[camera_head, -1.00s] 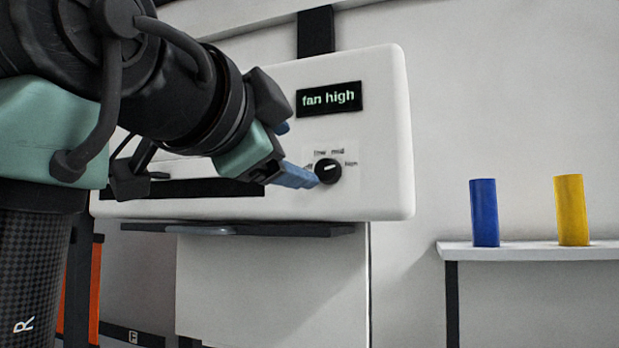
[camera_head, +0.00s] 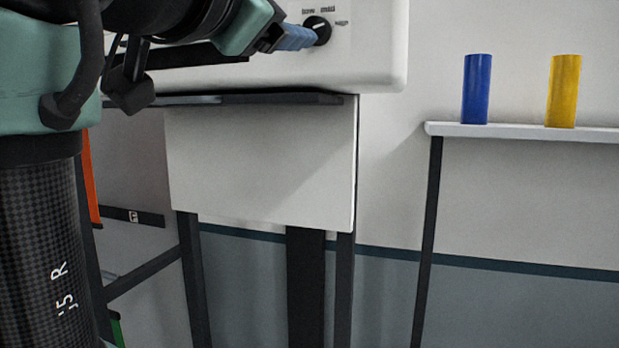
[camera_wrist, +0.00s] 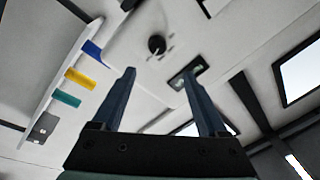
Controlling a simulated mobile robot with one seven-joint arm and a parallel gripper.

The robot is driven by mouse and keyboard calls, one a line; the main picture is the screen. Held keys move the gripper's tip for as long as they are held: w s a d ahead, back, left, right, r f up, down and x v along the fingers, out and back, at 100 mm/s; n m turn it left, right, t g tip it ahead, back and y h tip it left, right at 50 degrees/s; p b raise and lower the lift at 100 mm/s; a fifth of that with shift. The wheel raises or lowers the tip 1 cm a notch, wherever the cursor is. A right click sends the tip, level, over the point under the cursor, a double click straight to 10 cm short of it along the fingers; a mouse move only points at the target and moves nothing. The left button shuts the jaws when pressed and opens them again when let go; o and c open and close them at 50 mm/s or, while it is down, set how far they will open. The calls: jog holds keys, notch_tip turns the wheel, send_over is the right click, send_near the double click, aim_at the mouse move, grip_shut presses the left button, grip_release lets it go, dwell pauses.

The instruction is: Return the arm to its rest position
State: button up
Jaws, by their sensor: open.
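My gripper (camera_head: 305,38) is at the top of the head view, with its blue fingers close to the black dial knob (camera_head: 319,29) on the white machine (camera_head: 372,55). In this view I cannot tell whether they touch. In the wrist view my gripper (camera_wrist: 162,73) has its two blue fingers spread apart with nothing between them. The knob (camera_wrist: 157,44) shows there beyond the fingertips, apart from them. The small display (camera_wrist: 187,74) is partly behind the right finger.
A blue cylinder (camera_head: 476,90) and a yellow cylinder (camera_head: 563,91) stand on a white shelf (camera_head: 510,132) to the right. The wrist view also shows a green cylinder (camera_wrist: 66,98) on that shelf. A dark-legged stand (camera_head: 193,275) supports the machine. Bare wall separates machine and shelf.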

jog(key=s+d+f+n+t+y, duration=0.3)
jog(key=s+f+n+t+y, duration=0.2)
jog(key=s+f+n+t, duration=0.3)
jog(key=s+n, duration=0.4)
jog(key=n, duration=0.1)
jog(key=shift+s+d+y, duration=0.15)
jog(key=shift+d+y, duration=0.05)
jog(key=shift+y, duration=0.1)
jog(key=shift+f, duration=0.1)
